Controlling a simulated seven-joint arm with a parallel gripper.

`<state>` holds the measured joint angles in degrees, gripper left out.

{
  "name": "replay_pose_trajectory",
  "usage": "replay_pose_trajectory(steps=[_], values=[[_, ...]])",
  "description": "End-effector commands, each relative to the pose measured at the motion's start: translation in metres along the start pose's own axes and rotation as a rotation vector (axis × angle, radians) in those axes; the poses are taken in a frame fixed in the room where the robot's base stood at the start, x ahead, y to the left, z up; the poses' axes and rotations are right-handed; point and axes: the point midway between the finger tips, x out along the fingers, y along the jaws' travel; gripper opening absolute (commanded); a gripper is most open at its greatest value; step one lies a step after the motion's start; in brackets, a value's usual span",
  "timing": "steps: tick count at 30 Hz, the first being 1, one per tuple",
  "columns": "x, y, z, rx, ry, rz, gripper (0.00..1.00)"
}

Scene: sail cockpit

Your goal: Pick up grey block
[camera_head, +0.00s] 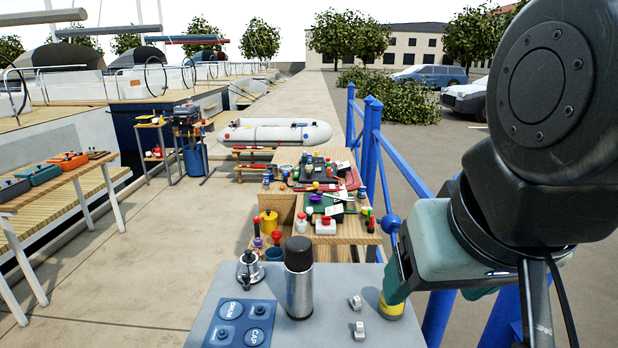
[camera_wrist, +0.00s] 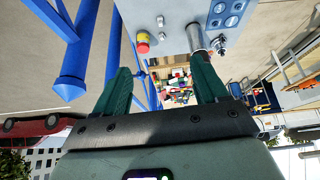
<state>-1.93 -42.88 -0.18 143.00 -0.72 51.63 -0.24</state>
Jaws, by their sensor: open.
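Two small grey blocks stand on the grey table (camera_head: 230,281) in the head view: one farther back (camera_head: 355,302) and one nearer the front (camera_head: 360,330). I cannot tell which one the task means. In the wrist view a small grey block (camera_wrist: 160,21) shows on the tabletop near the top edge. My gripper (camera_head: 394,284) is at the table's right side, right of both blocks. In the wrist view its green fingers (camera_wrist: 160,72) are spread apart with nothing between them. The far finger is mostly hidden in the head view.
A yellow-based button (camera_head: 391,308) with a red top (camera_wrist: 143,37) is close to my gripper. A blue railing (camera_head: 371,150) and cluttered wooden table (camera_head: 345,238) lie behind.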

Motion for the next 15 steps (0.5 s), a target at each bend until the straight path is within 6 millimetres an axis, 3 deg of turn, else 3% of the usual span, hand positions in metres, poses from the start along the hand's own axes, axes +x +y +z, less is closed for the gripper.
replay_pose_trajectory(steps=[1, 5, 15], values=[[0.0000, -0.0001, -0.0002, 0.000, 0.000, 0.000, 0.66], [-0.0001, -0.0002, -0.0003, 0.000, 0.000, 0.000, 0.49], [0.0066, -0.0050, -0.0018, 0.010, -0.033, -0.020, 0.49]])
